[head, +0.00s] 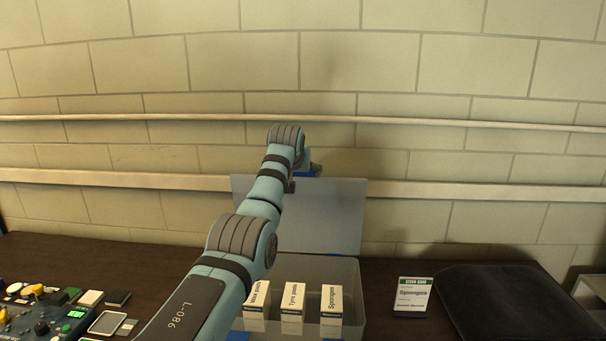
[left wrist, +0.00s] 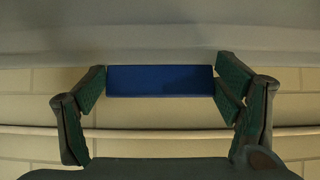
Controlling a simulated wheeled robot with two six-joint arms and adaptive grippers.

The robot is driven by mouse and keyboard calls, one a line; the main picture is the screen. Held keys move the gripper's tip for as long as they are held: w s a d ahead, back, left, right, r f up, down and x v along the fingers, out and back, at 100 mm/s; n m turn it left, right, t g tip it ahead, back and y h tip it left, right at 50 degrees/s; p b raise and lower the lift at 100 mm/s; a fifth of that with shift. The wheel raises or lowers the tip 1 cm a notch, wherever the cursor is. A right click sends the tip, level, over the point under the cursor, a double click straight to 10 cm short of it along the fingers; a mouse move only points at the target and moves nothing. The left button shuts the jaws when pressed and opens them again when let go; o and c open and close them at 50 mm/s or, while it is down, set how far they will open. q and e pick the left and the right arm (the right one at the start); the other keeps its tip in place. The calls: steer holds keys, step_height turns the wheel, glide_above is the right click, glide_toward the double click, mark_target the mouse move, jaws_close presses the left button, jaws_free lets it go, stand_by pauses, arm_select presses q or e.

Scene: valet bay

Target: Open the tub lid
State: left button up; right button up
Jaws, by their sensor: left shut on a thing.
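The clear plastic tub (head: 352,290) stands on the dark counter. Its grey translucent lid (head: 335,215) stands raised, nearly upright, along the tub's back edge, so the tub is open at the top. The lid also shows as a grey surface across the top of the left wrist view (left wrist: 160,30). My left gripper (head: 312,168) is at the lid's upper edge, mostly hidden behind my arm in the head view. In the left wrist view its fingers are shut on the ends of a blue tab (left wrist: 160,80) at the lid's edge. My right gripper is out of view.
Labelled white boxes (head: 292,303) stand in the tub. A sign card (head: 412,296) and a black pad (head: 500,303) lie to the right. A blue control panel and small items (head: 60,315) are at left. A block wall with rails (head: 450,190) is behind.

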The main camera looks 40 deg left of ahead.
arm_select(q)
steer(key=shift+s+f, duration=0.1)
steer(key=shift+s, duration=0.1)
steer(key=o, duration=1.3)
steer(key=shift+a, duration=0.1)
steer(key=o, duration=0.3)
steer(key=shift+a, duration=0.1)
steer(key=v, duration=1.2)
steer(key=shift+a, duration=0.1)
